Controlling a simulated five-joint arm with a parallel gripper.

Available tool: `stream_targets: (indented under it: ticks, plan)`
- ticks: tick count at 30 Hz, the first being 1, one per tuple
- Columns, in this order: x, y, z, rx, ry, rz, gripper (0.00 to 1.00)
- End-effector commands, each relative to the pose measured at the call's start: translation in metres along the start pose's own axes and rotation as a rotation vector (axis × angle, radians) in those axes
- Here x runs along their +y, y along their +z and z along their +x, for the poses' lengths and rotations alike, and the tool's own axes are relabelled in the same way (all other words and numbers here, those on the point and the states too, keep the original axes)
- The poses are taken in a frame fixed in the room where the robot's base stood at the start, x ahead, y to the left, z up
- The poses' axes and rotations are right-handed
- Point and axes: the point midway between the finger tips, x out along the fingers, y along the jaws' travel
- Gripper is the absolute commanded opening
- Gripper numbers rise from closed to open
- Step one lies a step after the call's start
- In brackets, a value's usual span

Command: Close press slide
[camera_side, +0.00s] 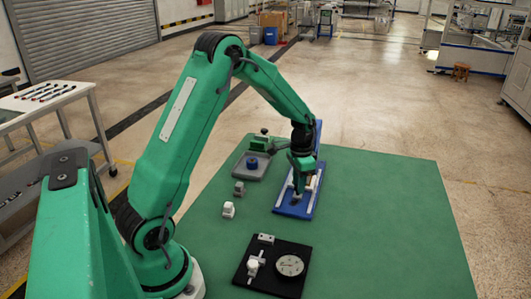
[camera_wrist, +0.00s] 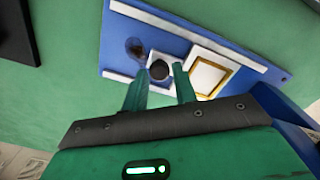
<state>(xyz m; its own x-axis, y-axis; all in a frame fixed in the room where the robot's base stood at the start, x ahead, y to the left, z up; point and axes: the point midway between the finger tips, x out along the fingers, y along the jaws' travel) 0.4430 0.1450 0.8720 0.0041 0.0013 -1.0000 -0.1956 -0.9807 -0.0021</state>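The press slide is a long blue base (camera_side: 287,208) with pale rails, lying on the green table. In the wrist view the blue base (camera_wrist: 118,40) carries a white block with a dark round knob (camera_wrist: 158,71), and beside it a white plate with a gold frame (camera_wrist: 208,74). My gripper (camera_side: 299,192) is low over the base. In the wrist view my gripper (camera_wrist: 160,74) is open, with one finger on each side of the knob. A gap shows between each fingertip and the knob. I cannot tell whether the fingertips are down at knob height.
A grey fixture (camera_side: 240,168) with a blue round part and a green clamp stands left of the press. Two small blocks, one grey (camera_side: 239,188) and one white (camera_side: 228,210), stand nearby. A black plate (camera_side: 245,276) with a dial lies in front. The table's right side is clear.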

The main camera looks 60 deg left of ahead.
Motion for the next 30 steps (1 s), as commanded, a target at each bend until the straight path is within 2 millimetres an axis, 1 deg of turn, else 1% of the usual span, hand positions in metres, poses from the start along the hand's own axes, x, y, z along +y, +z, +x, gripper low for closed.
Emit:
stream_targets:
  ticks: [1, 2, 3, 11, 16, 20, 30]
  plan:
    - [0.0, 0.0, 0.0, 0.001, 0.0, 0.0, 0.39]
    - [0.0, 0.0, 0.0, 0.0, 0.0, 0.0, 0.45]
    - [0.0, 0.0, 0.0, 0.0, 0.0, 0.0, 0.45]
    - [0.0, 0.001, 0.0, -0.003, 0.001, 0.0, 0.45]
    - [0.0, 0.001, -0.006, -0.002, 0.001, 0.0, 0.45]
    - [0.0, 0.0, -0.018, -0.001, 0.0, 0.0, 0.45]
    - [0.0, 0.0, -0.061, 0.001, 0.0, 0.0, 0.45]
